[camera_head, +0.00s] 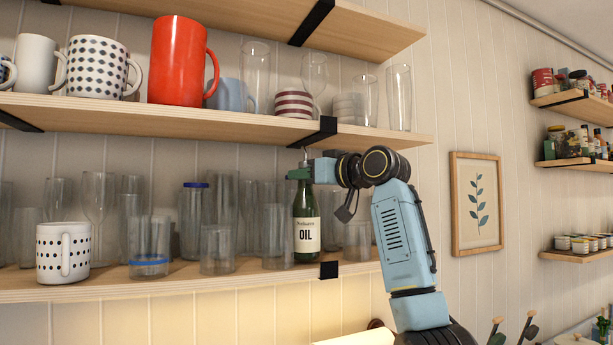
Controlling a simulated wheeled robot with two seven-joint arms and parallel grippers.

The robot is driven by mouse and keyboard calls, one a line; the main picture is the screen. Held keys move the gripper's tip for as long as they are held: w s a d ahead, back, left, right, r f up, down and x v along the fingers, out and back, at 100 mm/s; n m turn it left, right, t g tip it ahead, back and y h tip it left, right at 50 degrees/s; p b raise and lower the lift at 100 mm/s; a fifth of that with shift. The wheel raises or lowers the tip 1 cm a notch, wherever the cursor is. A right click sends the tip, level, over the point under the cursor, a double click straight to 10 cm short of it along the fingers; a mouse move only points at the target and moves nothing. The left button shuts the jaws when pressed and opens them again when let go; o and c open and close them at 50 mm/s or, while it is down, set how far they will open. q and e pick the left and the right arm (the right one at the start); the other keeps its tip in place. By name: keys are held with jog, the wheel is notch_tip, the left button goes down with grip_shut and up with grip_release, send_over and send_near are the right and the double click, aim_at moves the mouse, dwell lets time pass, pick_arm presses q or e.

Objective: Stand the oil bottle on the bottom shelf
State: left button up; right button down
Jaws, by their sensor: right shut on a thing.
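The oil bottle (307,232) is dark green with a cream label reading "OIL". It is upright at the right part of the bottom shelf (206,278), among clear glasses. Its base appears at shelf level, but I cannot tell whether it touches the board. My right gripper (303,174) is shut on the bottle's top, just under the middle shelf. My blue right arm comes up from the lower right. My left gripper is not in view.
Several clear glasses (219,250) stand left of the bottle, and a dotted mug (63,252) stands at the far left. The middle shelf (200,112) with mugs and a black bracket (315,132) is close above my gripper. A framed picture (476,204) hangs at right.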

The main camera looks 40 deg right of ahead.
jog(key=shift+s+d+f, duration=0.1)
jog(key=shift+f, duration=0.25)
jog(key=shift+f, duration=0.1)
jog(key=c, duration=1.1)
grip_release()
jog(key=shift+f, duration=0.1)
jog(key=shift+o, duration=0.2)
jog(key=shift+s+r, duration=0.15)
jog(key=shift+r, duration=0.05)
jog(key=s+d+b, duration=0.2)
jog(key=s+b, duration=0.3)
jog(key=s, duration=0.6)
jog(key=shift+s+d, duration=0.15)
jog(key=shift+s, duration=0.1)
